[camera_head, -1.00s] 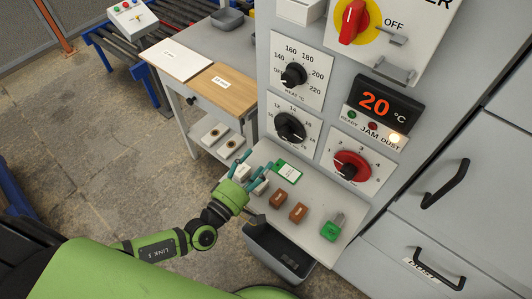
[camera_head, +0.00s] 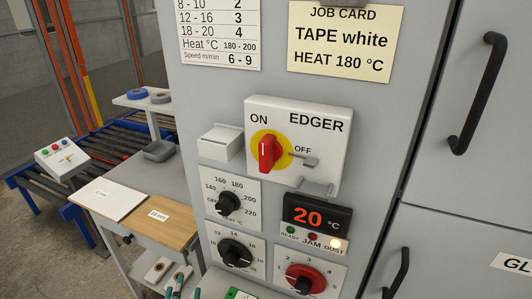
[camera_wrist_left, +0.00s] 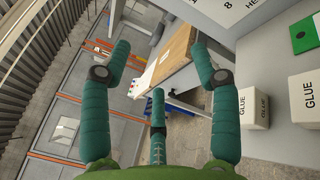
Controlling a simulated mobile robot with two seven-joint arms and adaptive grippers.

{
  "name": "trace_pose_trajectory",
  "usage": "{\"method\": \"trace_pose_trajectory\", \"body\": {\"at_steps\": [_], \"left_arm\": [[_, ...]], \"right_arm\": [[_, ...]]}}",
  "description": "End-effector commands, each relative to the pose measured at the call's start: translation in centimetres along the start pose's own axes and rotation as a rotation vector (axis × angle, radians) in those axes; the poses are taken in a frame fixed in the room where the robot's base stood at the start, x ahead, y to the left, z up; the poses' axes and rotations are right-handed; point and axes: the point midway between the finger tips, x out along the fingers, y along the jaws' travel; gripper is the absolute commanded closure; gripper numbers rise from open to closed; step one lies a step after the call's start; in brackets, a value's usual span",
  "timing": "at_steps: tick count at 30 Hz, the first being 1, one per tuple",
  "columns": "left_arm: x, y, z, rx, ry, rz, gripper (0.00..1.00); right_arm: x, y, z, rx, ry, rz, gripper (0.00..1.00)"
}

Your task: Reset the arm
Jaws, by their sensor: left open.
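My left gripper (camera_head: 183,288) shows at the bottom edge of the head view, only its teal fingertips in sight; the rest of the arm is out of that frame. In the left wrist view its three teal fingers (camera_wrist_left: 160,62) are spread apart with nothing between them. Two white blocks marked GLUE (camera_wrist_left: 253,108) are to the right of the fingers there, apart from them. My right gripper is in neither view.
The grey machine front carries the EDGER switch (camera_head: 268,152), dials and a display (camera_head: 312,215) reading 20 °C. A table with a wooden board (camera_head: 160,220) stands left of it, a roller conveyor (camera_head: 108,140) beyond. A green card (camera_wrist_left: 303,32) lies near the GLUE blocks.

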Motion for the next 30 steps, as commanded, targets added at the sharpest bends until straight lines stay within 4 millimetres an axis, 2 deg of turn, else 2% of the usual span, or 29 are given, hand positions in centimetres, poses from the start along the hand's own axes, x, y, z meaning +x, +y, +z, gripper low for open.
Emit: {"method": "trace_pose_trajectory", "body": {"at_steps": [1,3,6,9,12,15,18,23,24,29,30], "left_arm": [[-0.3,1.2,-0.6,-0.233,0.084,0.065,0.38],[-0.9,2.7,-2.1,-0.563,0.198,0.171,0.38],[-2.6,3.9,-4.5,-1.018,0.346,0.349,0.38],[-5.2,4.0,-6.7,-1.447,0.48,0.558,0.38],[-8.2,3.1,-8.1,-1.835,0.599,0.8,0.38],[-11.0,1.8,-8.5,-2.139,0.694,1.045,0.38],[-13.3,0.7,-8.2,-2.346,0.761,1.257,0.38],[-16.1,-0.9,-7.1,-2.56,0.845,1.561,0.38],[-16.8,-1.3,-6.7,2.523,-0.838,-1.584,0.38],[-19.1,-2.4,-5.0,2.222,-0.76,-1.577,0.38],[-19.2,-2.9,-5.3,2.187,-0.754,-1.581,0.38]], "right_arm": [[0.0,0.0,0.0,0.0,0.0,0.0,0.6],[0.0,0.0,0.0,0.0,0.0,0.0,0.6],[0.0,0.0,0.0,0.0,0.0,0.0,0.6],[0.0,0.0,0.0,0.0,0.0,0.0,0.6],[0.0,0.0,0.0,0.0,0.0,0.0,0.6],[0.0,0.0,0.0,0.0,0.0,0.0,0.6],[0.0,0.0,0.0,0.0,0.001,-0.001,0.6],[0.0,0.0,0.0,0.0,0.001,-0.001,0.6],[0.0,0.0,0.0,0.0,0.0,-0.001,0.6],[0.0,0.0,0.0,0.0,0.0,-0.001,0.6],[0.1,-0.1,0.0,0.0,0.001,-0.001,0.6]]}}
